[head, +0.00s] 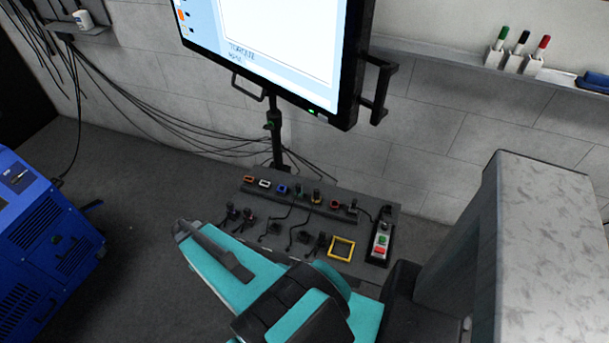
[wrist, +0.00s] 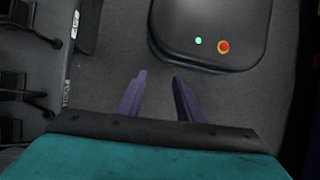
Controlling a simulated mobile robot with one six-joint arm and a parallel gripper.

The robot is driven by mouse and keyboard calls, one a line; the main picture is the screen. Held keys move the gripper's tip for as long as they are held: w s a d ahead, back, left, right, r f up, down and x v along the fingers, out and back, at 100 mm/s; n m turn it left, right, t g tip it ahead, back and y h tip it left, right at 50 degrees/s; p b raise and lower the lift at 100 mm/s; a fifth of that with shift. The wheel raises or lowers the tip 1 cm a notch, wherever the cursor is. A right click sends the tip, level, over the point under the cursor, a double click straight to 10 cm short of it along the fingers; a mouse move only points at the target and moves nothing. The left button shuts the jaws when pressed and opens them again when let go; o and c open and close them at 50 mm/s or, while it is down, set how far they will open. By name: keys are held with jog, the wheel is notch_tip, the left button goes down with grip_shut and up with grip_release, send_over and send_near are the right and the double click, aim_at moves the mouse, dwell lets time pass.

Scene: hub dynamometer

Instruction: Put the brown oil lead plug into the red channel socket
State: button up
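A dark panel (head: 362,212) on the floor stand carries a row of coloured sockets. My arm hides the gripper in the head view.
A dark box (wrist: 210,30) with a green light and a red button lies beyond my fingertips; black connectors (wrist: 12,90) are at the left. A yellow frame (head: 341,248) and a switch box (head: 381,241) are on the panel's right. A monitor (head: 280,50) stands behind; a blue machine (head: 45,245) is left.

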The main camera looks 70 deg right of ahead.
jog(key=d+r, duration=0.2)
jog(key=d, duration=0.5)
jog(key=d+r, duration=0.2)
jog(key=d, duration=0.5)
jog(key=d+r+b, duration=0.1)
jog(key=d+r, duration=0.1)
jog(key=d, duration=0.5)
jog(key=shift+s+r, duration=0.25)
jog(key=shift+r, duration=0.05)
jog(key=s+d+r, duration=0.2)
jog(key=s+d, duration=0.1)
jog(key=d, duration=0.2)
jog(key=s+d+r, duration=0.2)
jog(key=d+r, duration=0.1)
jog(key=d, duration=0.3)
send_near(315, 189)
jog(key=f, duration=0.1)
jog(key=shift+a+f+g+b, duration=0.15)
jog(key=shift+f+g+b, duration=0.1)
jog(key=shift+g+b, duration=0.15)
jog(key=shift+f, duration=0.2)
jog(key=shift+b+x, duration=2.05)
jog(key=shift+x, duration=2.25)
